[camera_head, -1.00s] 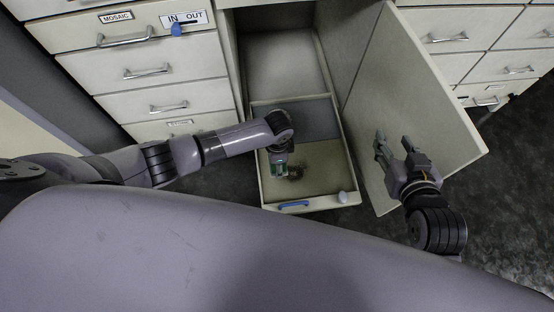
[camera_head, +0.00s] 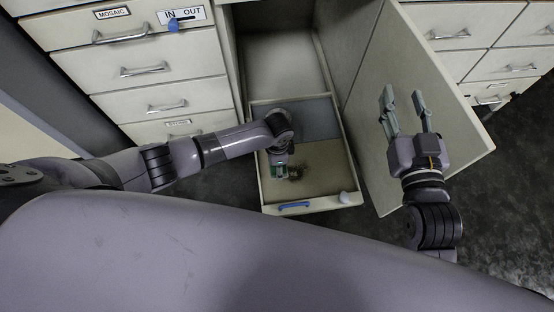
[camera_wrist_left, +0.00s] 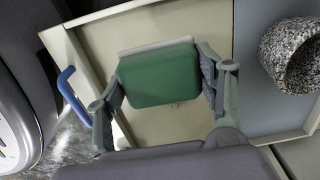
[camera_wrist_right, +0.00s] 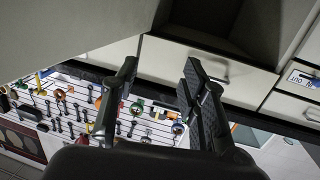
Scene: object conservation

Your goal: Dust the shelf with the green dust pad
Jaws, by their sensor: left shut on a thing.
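The green dust pad (camera_wrist_left: 160,76) is between the fingers of my left gripper (camera_wrist_left: 165,75), which is shut on it. In the head view my left gripper (camera_head: 279,168) is low over the pull-out shelf (camera_head: 325,185), with part of the pad showing. I cannot tell whether the pad touches the shelf surface. The shelf has a tan front part, a grey back part and a blue handle (camera_head: 294,205). A small brown patch (camera_head: 298,173) lies just right of the pad; I cannot tell what it is. My right gripper (camera_head: 404,100) is open and empty before the cabinet door.
The open cabinet door (camera_head: 365,140) stands right of the shelf. A speckled round object (camera_wrist_left: 288,55) sits over the grey part in the left wrist view. A small white object (camera_head: 345,197) is at the shelf's front right corner. Drawers (camera_head: 150,70) stand left.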

